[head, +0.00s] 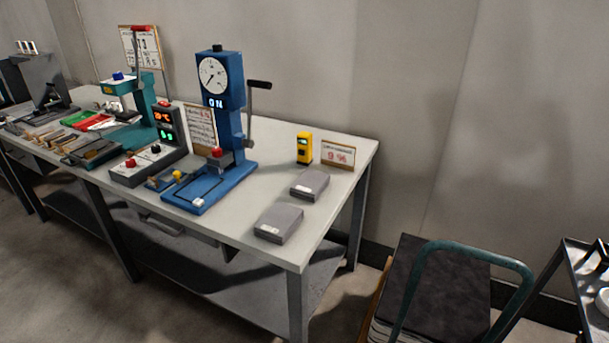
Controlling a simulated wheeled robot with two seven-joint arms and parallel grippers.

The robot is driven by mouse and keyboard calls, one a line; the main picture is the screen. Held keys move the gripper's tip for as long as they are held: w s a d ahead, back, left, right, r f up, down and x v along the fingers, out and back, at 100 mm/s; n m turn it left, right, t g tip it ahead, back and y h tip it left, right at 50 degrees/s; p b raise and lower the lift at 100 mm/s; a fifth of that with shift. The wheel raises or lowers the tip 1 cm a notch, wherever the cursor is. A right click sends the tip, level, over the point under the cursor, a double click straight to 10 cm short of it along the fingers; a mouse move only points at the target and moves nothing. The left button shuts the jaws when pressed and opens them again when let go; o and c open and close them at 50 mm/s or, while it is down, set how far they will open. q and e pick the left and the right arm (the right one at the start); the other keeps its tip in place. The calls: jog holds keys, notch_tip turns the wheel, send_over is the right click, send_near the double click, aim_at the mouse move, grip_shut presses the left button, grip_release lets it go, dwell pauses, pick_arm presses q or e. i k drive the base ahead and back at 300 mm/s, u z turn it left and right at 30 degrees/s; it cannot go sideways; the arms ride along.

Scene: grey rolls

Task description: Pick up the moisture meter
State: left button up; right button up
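The moisture meter looks to be the small yellow device (304,148) with a dark display. It stands upright near the back right of the white-topped workbench (262,238). A small framed sign (338,154) reading about 9 % stands just to its right. Neither of my grippers is in the head view, and nothing touches the yellow device.
Two grey boxes (279,223) and (310,185) lie in front of the meter. A blue press (222,120) with a dial stands to its left, beside a control box (150,165). A teal-handled cart (440,290) stands right of the bench.

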aim_at(304, 139)
jog(key=k, duration=0.65)
jog(key=u, duration=0.7)
jog(key=i, duration=0.6)
jog(key=u, duration=0.5)
jog(key=i, duration=0.8)
jog(key=z, duration=0.55)
